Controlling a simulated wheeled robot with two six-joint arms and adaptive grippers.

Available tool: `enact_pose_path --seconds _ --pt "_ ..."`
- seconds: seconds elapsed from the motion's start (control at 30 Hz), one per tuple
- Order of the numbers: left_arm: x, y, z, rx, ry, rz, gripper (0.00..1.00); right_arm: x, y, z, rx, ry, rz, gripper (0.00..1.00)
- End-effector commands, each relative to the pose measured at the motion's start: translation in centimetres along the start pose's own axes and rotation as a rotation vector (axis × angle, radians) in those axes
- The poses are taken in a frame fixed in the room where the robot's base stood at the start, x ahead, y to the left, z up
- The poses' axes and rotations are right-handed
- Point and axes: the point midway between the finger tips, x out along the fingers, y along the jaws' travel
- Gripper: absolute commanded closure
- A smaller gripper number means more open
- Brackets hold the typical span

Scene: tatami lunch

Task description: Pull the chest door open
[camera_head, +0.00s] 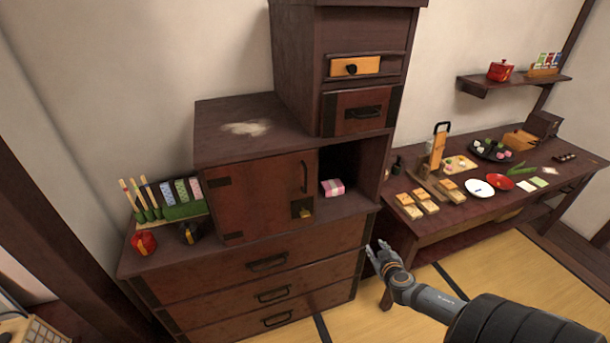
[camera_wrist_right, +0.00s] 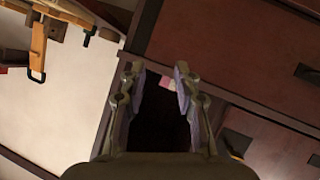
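The chest door (camera_head: 262,195) is a reddish-brown panel in the wooden chest (camera_head: 235,148), with dark metal fittings on its left side. It looks closed. A dark vertical handle (camera_head: 304,177) is near its right edge, and a small brass-coloured piece (camera_head: 304,212) is at its lower right. My right gripper (camera_head: 381,252) is in front of the chest's lower right side, to the right of and below the door, touching nothing that I can see. In the right wrist view my right gripper (camera_wrist_right: 159,72) has its fingers apart with nothing held. My left gripper is not in view.
Right of the door is an open compartment with a pink wrapped box (camera_head: 333,187). Drawers (camera_head: 270,262) lie below. A side table (camera_head: 425,222) with food, plates and wooden blocks stands at right. Tatami floor (camera_head: 480,262) is open in front of it.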

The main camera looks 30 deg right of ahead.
Motion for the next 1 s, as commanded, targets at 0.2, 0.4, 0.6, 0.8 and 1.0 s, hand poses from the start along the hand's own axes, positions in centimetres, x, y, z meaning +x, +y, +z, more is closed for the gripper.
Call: enact_pose_path --seconds 0.2,0.4,0.6,0.8,1.0 --pt "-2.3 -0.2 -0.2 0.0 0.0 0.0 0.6 -8.1 -5.8 -21.1 0.169 0.413 -0.248 0.68" --pt "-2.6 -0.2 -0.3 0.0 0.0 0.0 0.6 -12.7 -9.0 -26.3 0.257 0.523 -0.391 0.68" --pt "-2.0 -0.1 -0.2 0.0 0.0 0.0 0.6 -12.3 -9.3 -26.5 0.266 0.527 -0.394 0.68" --pt "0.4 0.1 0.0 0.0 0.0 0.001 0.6 -9.7 -10.1 -27.9 0.274 0.529 -0.389 0.68" --pt "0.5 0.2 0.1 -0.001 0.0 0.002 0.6 -7.3 -10.8 -30.1 0.275 0.522 -0.387 0.68"
